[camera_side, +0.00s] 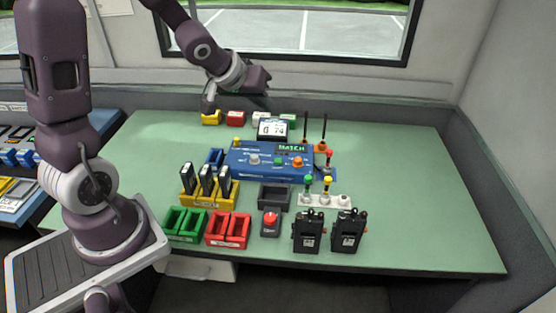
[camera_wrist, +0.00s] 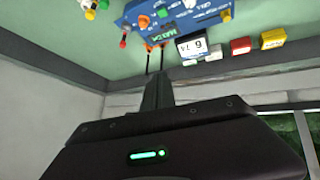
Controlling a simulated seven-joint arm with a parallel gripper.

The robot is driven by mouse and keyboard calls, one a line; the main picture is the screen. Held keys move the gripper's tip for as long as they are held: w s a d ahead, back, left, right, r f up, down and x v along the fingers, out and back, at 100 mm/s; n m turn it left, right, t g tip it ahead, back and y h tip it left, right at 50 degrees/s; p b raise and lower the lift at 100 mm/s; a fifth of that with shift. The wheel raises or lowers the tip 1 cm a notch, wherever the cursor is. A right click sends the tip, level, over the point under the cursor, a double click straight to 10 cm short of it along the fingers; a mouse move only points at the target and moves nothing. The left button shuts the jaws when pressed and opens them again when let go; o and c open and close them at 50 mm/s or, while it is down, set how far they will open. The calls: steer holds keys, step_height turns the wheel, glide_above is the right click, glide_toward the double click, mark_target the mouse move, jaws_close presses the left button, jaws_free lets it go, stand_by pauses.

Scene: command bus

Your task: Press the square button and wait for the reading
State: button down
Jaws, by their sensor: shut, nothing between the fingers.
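A row of small square blocks stands at the back of the green table: yellow (camera_side: 211,118), red (camera_side: 236,118), white (camera_side: 261,117) and green (camera_side: 287,117). I cannot tell which thing is the square button. A white display (camera_side: 272,128) shows digits, too small to read surely. Behind the blue panel's knobs (camera_side: 265,160), a green screen (camera_side: 290,148) reads "MATCH".
Yellow (camera_side: 208,198), green (camera_side: 184,224) and red (camera_side: 228,229) bins stand in front, with a red round button (camera_side: 271,221) and two black radios (camera_side: 308,232). Two thin antennas (camera_side: 323,128) rise by the panel. The table's right side is clear.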

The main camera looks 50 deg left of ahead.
steer(key=n+t+h, duration=0.1)
steer(key=n+h, duration=0.1)
glide_above(275, 161)
step_height(275, 161, down, 7)
steer(key=shift+f, duration=0.35)
steer(key=shift+f, duration=4.4)
steer(key=shift+f, duration=0.45)
steer(key=shift+f, duration=0.35)
steer(key=shift+r, duration=0.8)
